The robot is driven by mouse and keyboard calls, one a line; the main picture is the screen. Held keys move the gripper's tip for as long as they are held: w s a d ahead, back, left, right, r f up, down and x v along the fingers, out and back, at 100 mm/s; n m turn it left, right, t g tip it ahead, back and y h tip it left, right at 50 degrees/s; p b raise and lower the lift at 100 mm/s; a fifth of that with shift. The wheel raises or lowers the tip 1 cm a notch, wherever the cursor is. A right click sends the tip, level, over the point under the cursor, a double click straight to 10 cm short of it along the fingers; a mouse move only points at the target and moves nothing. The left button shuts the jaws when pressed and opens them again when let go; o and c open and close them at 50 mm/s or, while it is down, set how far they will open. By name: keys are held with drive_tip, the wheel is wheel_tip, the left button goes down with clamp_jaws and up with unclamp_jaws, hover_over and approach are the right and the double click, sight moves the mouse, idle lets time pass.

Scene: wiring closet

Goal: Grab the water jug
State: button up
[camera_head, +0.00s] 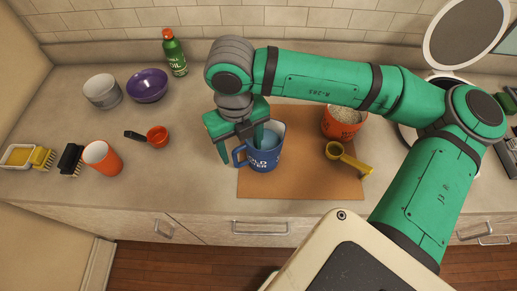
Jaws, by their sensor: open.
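The water jug is a blue pitcher (265,160) with white lettering and a side handle on its left. It stands upright on the left part of a brown board (310,185) on the counter. Water-like light blue shows at its open top. My gripper (240,150) points down at the jug's left and rear rim. It is open, with one green finger left of the jug above the handle and the other at or inside the jug's mouth. Whether the fingers touch the jug cannot be told.
An orange tub (342,122) and a yellow scoop (347,157) are right of the jug. A green oil bottle (174,53), purple bowl (147,86), grey bowl (102,91), orange measuring cup (157,136), orange cup (102,158) and brushes (71,159) stand left. The counter's front middle-left is clear.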

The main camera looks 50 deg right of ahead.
sight(242, 163)
drive_tip(key=shift+w+d+f, duration=0.1)
drive_tip(key=shift+w+f, duration=0.05)
drive_tip(key=shift+f, duration=1.7)
drive_tip(key=shift+w+d+f, duration=0.1)
drive_tip(key=shift+w+f, duration=0.05)
drive_tip(key=shift+f, duration=1.65)
clamp_jaws()
